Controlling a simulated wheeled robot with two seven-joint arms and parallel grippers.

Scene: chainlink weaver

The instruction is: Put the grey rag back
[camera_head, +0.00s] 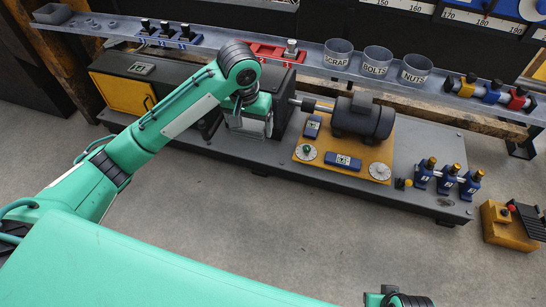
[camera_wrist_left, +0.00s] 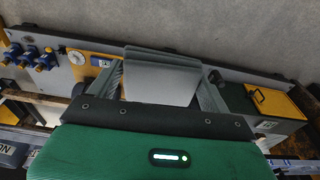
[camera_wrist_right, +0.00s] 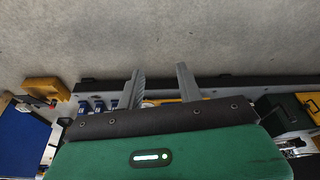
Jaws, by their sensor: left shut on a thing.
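The grey rag (camera_wrist_left: 160,78) is a flat, folded-looking grey piece between the two fingers of my left gripper (camera_wrist_left: 162,88) in the left wrist view. My left gripper is shut on it. In the head view my left gripper (camera_head: 249,122) points down over the machine bench, left of the motor, with a grey edge of the rag showing low between its fingers. The gripper hides what lies directly below. My right gripper (camera_wrist_right: 160,85) is open and empty in the right wrist view; its fingers stand well apart.
The bench (camera_head: 440,145) holds a motor (camera_head: 362,116) on a yellow plate and several blue blocks. A shelf (camera_head: 310,50) behind carries a red tray (camera_head: 270,53) and cups marked SCRAP (camera_head: 338,54), BOLTS and NUTS. A yellow pedal box (camera_head: 508,225) stands right. The floor in front is clear.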

